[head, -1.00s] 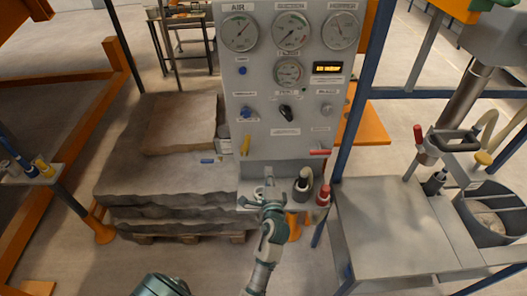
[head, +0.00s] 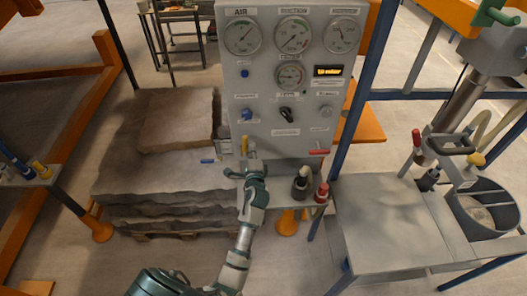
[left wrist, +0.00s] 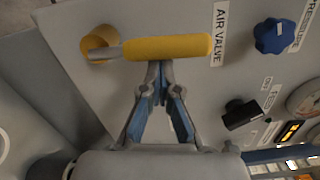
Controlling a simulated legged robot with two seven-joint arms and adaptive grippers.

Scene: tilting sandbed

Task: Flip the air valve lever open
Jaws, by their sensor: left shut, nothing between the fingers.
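My right gripper is not in view.
The panel (head: 270,75) carries gauges, knobs and a red lever (head: 318,152) to the right. Black and red plugs (head: 300,187) stand on the shelf below.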

